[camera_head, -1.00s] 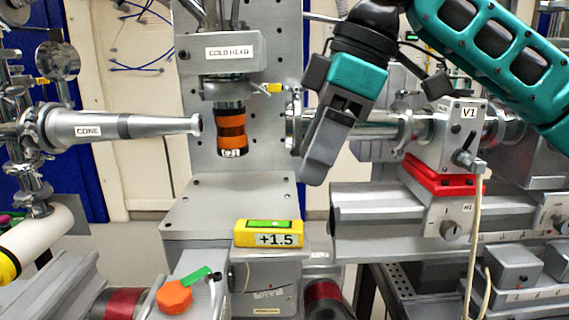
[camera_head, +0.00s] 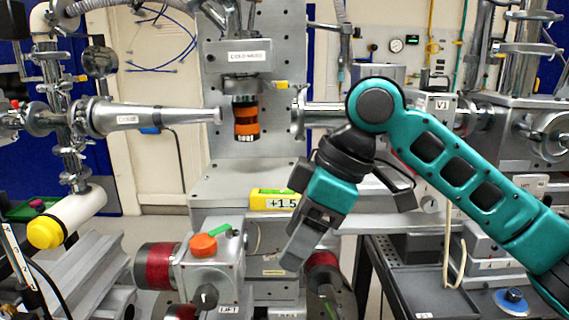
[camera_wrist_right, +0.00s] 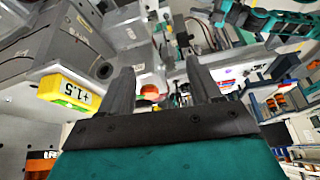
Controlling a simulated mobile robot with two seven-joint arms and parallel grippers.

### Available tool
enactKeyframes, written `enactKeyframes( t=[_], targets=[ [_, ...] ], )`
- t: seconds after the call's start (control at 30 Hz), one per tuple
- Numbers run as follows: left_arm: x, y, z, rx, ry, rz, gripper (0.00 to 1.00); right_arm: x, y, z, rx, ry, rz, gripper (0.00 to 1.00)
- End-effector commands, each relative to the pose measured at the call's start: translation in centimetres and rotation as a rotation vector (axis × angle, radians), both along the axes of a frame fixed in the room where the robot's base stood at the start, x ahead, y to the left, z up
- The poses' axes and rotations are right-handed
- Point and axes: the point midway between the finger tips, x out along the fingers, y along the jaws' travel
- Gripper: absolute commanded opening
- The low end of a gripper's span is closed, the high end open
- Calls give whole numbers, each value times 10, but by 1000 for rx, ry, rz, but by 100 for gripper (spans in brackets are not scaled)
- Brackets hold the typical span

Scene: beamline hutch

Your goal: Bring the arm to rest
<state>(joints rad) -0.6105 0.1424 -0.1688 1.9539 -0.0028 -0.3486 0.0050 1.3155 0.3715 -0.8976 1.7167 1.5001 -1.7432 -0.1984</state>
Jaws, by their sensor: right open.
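My right arm, teal and black, comes in from the right in the head view. Its gripper (camera_head: 300,238) points down and to the left in front of the stage, beside the yellow +1.5 level box (camera_head: 272,199). In the right wrist view the two fingers (camera_wrist_right: 162,85) stand apart with nothing held between them. The yellow box also shows at the left of the wrist view (camera_wrist_right: 68,93). The orange-and-black banded sample (camera_head: 246,122) hangs under the cold head (camera_head: 246,56), above and left of the gripper. My left gripper is out of view.
The silver cone (camera_head: 125,117) reaches in from the left towards the sample. An orange knob (camera_head: 203,246) with a green tab tops the grey block below the stage. The V1 valve (camera_head: 438,104) stands behind my arm. Open floor (camera_head: 160,226) shows at the left.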

Motion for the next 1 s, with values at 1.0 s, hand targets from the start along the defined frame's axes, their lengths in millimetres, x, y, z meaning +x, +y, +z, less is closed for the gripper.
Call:
enactKeyframes(
  t=[1.0],
  targets=[
    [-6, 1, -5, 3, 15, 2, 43, -116, -89, -263, 133, 87, -929, 63]
  ],
)
